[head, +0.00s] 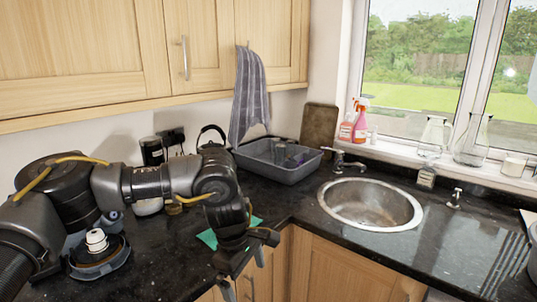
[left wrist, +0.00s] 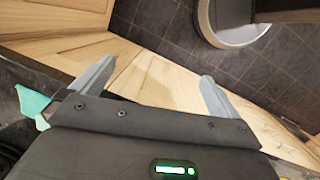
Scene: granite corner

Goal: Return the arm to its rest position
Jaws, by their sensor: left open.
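My left arm comes in from the left in the head view and reaches over the dark counter (head: 150,255). Its gripper (head: 243,272) hangs pointing down in front of the counter's edge, by the wooden cupboard doors. In the left wrist view the two grey fingers (left wrist: 153,88) stand wide apart with nothing between them; wooden cupboard fronts and the dark tiled floor show beyond. My right gripper is in neither view.
A green cloth (head: 208,238) lies on the counter behind the gripper. A grey basin (head: 275,168) stands at the back corner, left of the round sink (head: 372,215). A striped towel (head: 248,92) hangs above. A black-lidded jar (head: 152,152) and a kettle stand behind the arm.

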